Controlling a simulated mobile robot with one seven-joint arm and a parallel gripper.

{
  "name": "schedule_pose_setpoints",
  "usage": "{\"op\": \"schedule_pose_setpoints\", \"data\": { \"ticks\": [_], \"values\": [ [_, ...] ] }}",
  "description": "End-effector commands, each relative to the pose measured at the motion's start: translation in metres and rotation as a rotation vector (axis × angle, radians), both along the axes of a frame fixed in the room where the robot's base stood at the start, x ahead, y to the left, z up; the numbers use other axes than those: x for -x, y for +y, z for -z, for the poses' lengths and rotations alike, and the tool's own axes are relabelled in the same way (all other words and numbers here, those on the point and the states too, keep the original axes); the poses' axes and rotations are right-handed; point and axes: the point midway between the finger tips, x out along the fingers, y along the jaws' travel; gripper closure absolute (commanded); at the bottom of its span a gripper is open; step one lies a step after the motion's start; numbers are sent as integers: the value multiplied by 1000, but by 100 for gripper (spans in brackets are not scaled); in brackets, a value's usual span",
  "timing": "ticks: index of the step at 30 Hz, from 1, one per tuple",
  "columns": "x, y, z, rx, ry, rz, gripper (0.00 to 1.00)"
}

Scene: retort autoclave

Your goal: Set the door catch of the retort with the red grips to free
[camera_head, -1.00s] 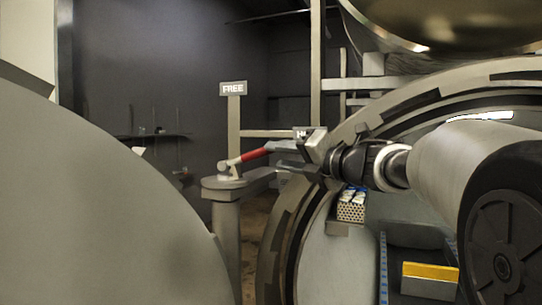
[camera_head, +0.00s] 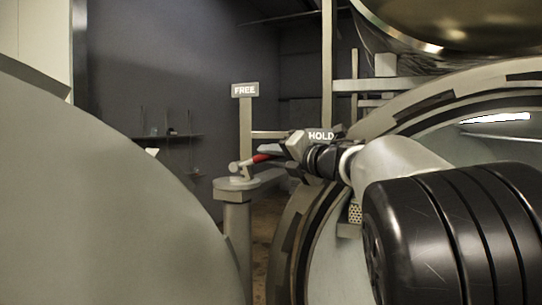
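The door catch is a lever on a grey post (camera_head: 237,215) beside the retort mouth. Its pale pivot end (camera_head: 240,166) shows, with a short piece of red grip (camera_head: 261,157) running right toward the HOLD sign (camera_head: 321,135). The FREE sign (camera_head: 245,90) stands on an upright behind the post. My gripper (camera_head: 272,156) is at the red grip, its fingers pointing left and overlapping the grip in view. The outer part of the lever is hidden behind my gripper. I cannot tell whether the fingers are closed on it.
A large round grey door (camera_head: 90,200) fills the left. The retort's round rim (camera_head: 292,235) is at the right, partly behind my arm. A large metal vessel (camera_head: 460,25) hangs over the upper right.

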Motion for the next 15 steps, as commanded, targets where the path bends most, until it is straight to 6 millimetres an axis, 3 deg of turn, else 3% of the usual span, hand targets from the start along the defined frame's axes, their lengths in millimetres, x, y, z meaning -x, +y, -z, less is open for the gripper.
{"op": "schedule_pose_setpoints", "data": {
  "ticks": [3,15],
  "values": [
    [0,0,0,-1,-1,-1,100],
    [0,1,-9,29,10,-2,100]
  ]
}}
